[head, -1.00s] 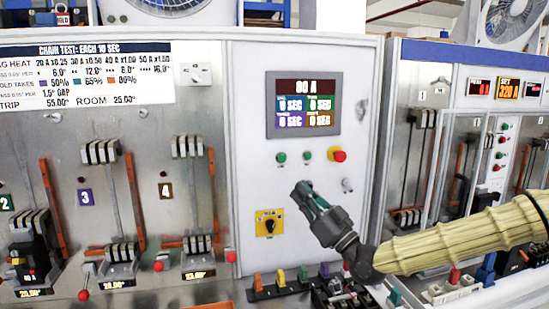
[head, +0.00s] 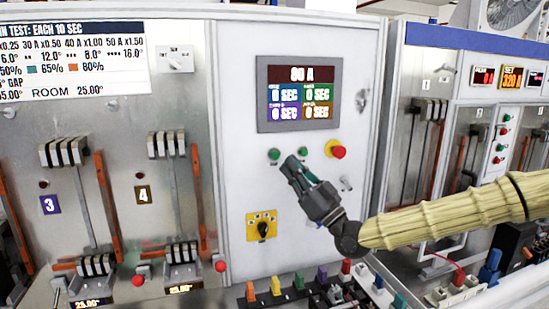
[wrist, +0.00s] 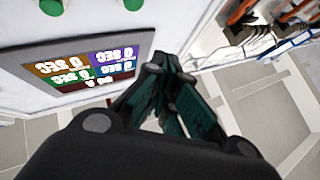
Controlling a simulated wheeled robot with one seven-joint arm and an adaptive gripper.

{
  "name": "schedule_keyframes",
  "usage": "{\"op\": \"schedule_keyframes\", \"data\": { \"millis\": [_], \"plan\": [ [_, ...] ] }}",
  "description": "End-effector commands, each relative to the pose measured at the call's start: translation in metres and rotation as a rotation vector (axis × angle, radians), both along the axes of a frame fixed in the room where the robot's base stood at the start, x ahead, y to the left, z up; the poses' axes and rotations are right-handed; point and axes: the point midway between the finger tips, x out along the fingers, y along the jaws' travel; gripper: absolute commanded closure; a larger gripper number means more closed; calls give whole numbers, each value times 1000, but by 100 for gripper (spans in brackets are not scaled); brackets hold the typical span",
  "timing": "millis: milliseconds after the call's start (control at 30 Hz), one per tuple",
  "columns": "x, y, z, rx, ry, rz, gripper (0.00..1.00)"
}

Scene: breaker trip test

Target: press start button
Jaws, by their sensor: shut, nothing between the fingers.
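Two green buttons sit on the white panel below the screen: a left one (head: 274,155) and a right one (head: 303,152). Their labels are too small to read, so I cannot tell which is start. The wrist view shows, upside down, two green buttons at its top edge, one (wrist: 52,6) left of the other. My gripper (head: 291,164) is shut and empty, its tip just below and between the green buttons in the head view. In the wrist view the closed fingers (wrist: 153,70) show beside the screen. I cannot tell the gap to the panel.
A red mushroom button (head: 338,151) with a yellow base is right of the green ones. The screen (head: 299,94) reads 80 A and 0 SEC. A yellow rotary switch (head: 262,225) is below. Coloured terminals (head: 300,280) line the bench front.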

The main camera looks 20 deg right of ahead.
Motion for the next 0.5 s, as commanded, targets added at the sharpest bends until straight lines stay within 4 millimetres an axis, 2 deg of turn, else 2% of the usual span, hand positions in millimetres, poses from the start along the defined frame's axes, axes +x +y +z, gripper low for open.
{"op": "schedule_keyframes", "data": {
  "millis": [500],
  "plan": [
    [55, 0, -3, 0, -1, -3, 100]
  ]
}}
